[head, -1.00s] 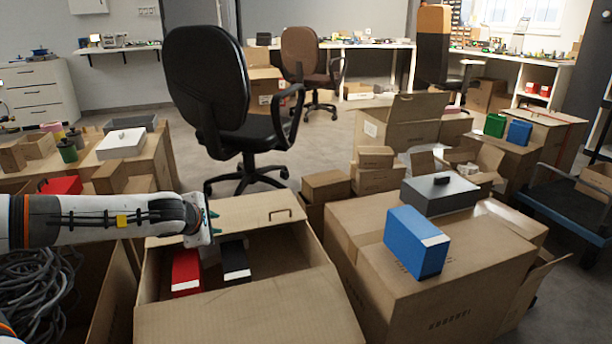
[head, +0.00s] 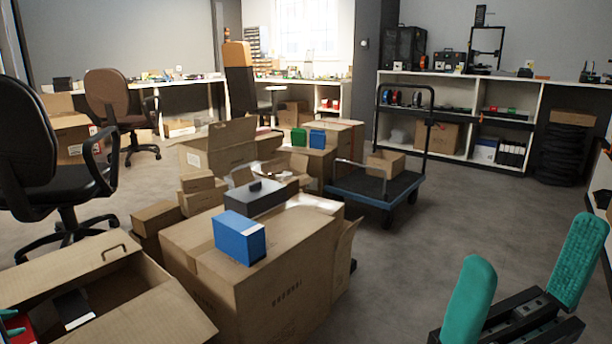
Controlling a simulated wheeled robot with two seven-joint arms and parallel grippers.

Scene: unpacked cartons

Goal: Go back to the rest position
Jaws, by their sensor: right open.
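My left gripper (head: 10,323) shows only as two teal fingertips at the left edge, over the open carton at lower left. The open carton (head: 165,318) holds a black box (head: 73,308) and a partly hidden red box.
A blue box (head: 240,240) and a dark grey box (head: 257,197) sit on a large closed carton (head: 260,300). A blue cart (head: 375,188) stands behind it. An office chair (head: 30,150) is at left. The floor at right is clear.

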